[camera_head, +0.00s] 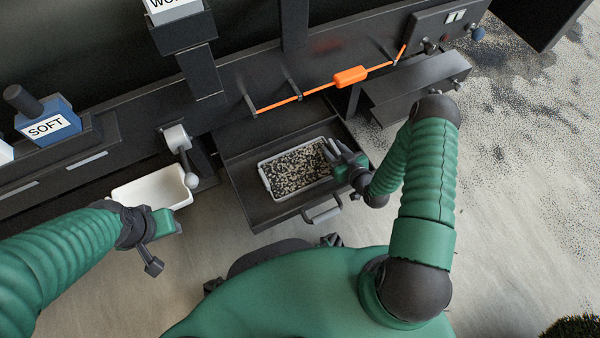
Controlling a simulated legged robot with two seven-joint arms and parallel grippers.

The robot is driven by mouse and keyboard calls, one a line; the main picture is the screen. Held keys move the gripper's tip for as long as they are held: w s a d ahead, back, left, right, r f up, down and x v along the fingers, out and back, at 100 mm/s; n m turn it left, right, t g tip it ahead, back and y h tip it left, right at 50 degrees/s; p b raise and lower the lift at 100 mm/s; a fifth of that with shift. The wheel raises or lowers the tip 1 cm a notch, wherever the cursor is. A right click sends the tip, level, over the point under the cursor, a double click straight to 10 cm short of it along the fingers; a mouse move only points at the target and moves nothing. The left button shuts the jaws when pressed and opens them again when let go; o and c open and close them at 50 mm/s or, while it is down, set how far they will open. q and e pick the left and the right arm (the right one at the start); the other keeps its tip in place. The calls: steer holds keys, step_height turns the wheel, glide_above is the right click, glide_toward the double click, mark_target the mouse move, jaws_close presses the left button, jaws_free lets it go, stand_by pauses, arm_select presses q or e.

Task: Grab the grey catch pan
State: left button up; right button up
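A light grey, rectangular pan (264,181) filled with black and tan granules sits in an open dark drawer (262,211) at the middle. I take it to be the catch pan. My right gripper (330,150) is at the pan's right end, with its dark fingers over or beside the rim. Whether they touch or grip the rim is hard to see. My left gripper (152,262) is at the lower left, away from the pan, and looks empty. Its finger gap is not clear.
A white tray (150,191) stands under a grey spout (178,140) at the left. The drawer has a front handle (322,211). An orange bar (350,76) runs along the bench above it. A blue box marked SOFT (48,124) is at far left. Granules litter the floor at right.

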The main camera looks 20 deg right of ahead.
jaws_close()
stand_by(1.4)
